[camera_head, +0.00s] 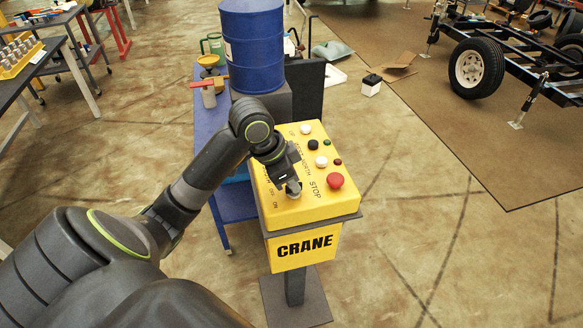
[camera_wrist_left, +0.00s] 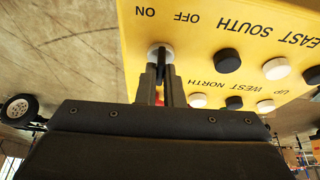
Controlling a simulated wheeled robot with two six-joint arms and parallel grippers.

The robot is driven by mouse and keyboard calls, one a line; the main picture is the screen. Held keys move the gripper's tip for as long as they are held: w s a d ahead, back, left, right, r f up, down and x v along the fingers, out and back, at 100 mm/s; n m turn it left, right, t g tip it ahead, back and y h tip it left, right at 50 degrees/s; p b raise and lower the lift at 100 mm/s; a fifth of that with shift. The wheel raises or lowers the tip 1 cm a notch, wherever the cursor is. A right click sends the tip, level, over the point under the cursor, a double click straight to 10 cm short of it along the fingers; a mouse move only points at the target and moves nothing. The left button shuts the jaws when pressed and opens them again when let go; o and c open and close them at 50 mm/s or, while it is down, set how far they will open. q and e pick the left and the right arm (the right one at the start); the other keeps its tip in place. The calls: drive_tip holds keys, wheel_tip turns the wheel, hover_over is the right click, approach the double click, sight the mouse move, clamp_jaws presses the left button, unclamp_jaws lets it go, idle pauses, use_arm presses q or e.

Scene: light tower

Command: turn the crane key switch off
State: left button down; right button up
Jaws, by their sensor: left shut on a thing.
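The yellow crane control box (camera_head: 290,210) stands on a post, with "CRANE" on its front. The key switch (camera_head: 293,190) sits on the box's top near its front left, by the "OFF" and "ON" lettering. In the left wrist view the key switch (camera_wrist_left: 160,52) shows as a pale round collar with a dark key, below the "ON" label. My left gripper (camera_head: 289,180) reaches down to it from the left. Its fingers (camera_wrist_left: 163,78) are shut on the key. The fingers partly hide the key, so I cannot tell its exact angle.
A red stop button (camera_head: 335,180) and several white, black and coloured buttons (camera_head: 321,161) share the panel close by. The floor right of the box is clear.

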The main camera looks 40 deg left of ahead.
use_arm(q)
drive_tip(key=n+p, duration=0.1)
drive_tip(key=n+y+p, duration=0.1)
drive_tip(key=n+p, duration=0.1)
drive_tip(key=shift+d+r+t+p, duration=0.1)
drive_tip(key=shift+r+t+p, duration=0.2)
drive_tip(key=shift+t, duration=0.1)
drive_tip(key=shift+f+n+y+p, duration=0.2)
drive_tip(key=shift+n+y+p, duration=0.3)
drive_tip(key=shift+n+p, duration=0.75)
drive_tip(key=c, duration=1.6)
unclamp_jaws()
drive_tip(key=shift+f, duration=0.1)
drive_tip(key=shift+o, duration=0.2)
